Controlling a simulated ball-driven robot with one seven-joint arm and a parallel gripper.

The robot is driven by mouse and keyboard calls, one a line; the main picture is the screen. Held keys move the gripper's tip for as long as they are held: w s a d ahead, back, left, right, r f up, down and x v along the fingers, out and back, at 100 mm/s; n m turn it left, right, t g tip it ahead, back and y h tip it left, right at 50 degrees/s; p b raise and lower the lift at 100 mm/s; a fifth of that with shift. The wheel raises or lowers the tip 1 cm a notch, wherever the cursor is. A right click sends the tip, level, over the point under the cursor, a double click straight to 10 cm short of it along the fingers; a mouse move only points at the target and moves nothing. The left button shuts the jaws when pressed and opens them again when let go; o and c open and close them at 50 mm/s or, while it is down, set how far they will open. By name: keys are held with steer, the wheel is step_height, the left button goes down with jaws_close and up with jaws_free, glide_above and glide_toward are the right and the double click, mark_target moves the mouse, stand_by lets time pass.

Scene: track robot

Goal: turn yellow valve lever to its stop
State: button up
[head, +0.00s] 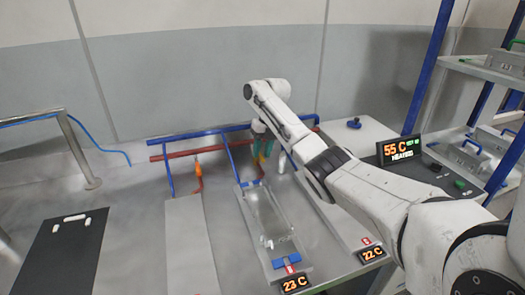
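My arm (318,155) reaches from the lower right to the pipes at the back of the table. My gripper (262,148) points down at the pipes behind the middle plate. Its fingers look teal and are small in view; whether they are open or shut cannot be told. A small yellow patch (257,158), perhaps the yellow valve lever, shows right at the fingers. Whether they touch it is unclear, and the lever's angle is mostly hidden.
A blue pipe (190,134) and a red pipe (180,154) run along the back. An orange valve lever (197,160) stands left of my gripper. Metal plates (188,235) lie in front, with displays reading 23 C (294,284) and 22 C (373,254). A "55 C HEATED" display (398,149) stands right.

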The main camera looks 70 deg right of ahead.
steer(key=shift+o, duration=0.6)
step_height(320, 180, up, 10)
steer(key=s+d, duration=0.1)
steer(key=shift+s+d+r, duration=0.2)
steer(key=shift+s+r, duration=0.05)
stand_by(0.3)
